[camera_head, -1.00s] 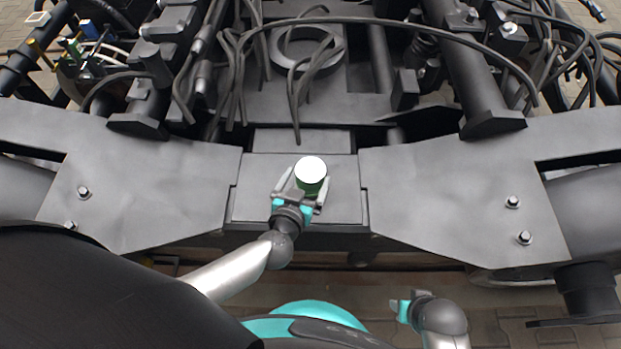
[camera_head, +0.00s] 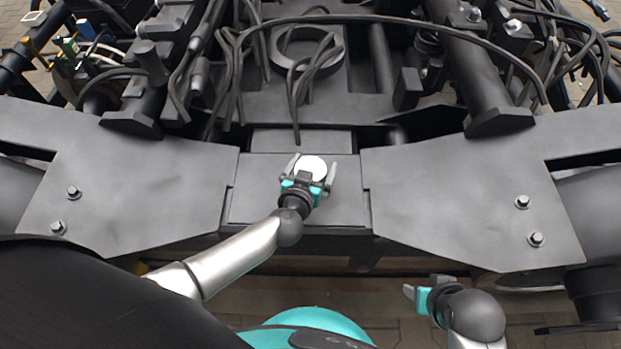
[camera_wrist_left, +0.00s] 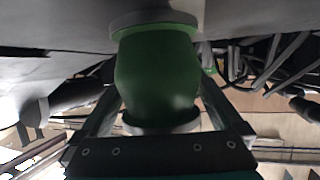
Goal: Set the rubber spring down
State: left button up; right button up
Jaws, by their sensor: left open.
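The rubber spring shows its round white top (camera_head: 311,166) in the head view, over the flat grey plate (camera_head: 255,200) at the middle of the bogie frame. In the left wrist view its green body (camera_wrist_left: 157,75) shows between two grey end discs, one against the dark surface at the picture's top. My left gripper (camera_head: 312,172) is open, one finger on each side of the spring. In the wrist view its fingers (camera_wrist_left: 160,108) slant up past the green body without clearly pressing it. My right gripper (camera_head: 415,293) is empty at the lower right; its finger gap is unclear.
Black cables (camera_head: 235,75) and a ring-shaped part (camera_head: 305,55) lie behind the plate. Broad grey frame plates with bolts (camera_head: 522,202) flank it left and right. The plate around the spring is otherwise clear.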

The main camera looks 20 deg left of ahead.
pick_arm(q)
jog(key=c, duration=1.5)
grip_shut()
jog(key=shift+r, duration=0.25)
